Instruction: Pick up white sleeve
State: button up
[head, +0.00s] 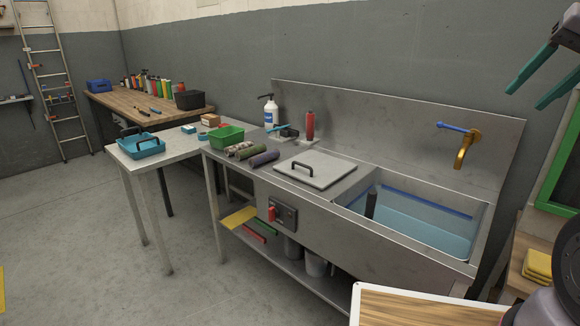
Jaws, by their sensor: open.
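Three rolled cylinders lie side by side on the steel counter, left of the square lid. The leftmost roll (239,148) is pale and mottled and is the closest match to a white sleeve, though I cannot tell for sure at this size.
The sink (420,220) holds water and a dark upright cylinder (371,204). The lid (315,170) has a raised handle. Behind the rolls stand a green bin (226,138), a white pump bottle (271,112) and a red cylinder (310,126).

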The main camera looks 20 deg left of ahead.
aim_at(230, 151)
jog(key=i+j+u, duration=0.25)
jog(key=i+j, duration=0.3)
jog(key=j, duration=0.5)
jog(key=i+j+u, duration=0.3)
jog(key=i+j, duration=0.35)
jog(key=j, duration=0.35)
jog(key=i+j+u, duration=0.25)
jog(key=i+j, duration=0.45)
jog(key=j, duration=0.1)
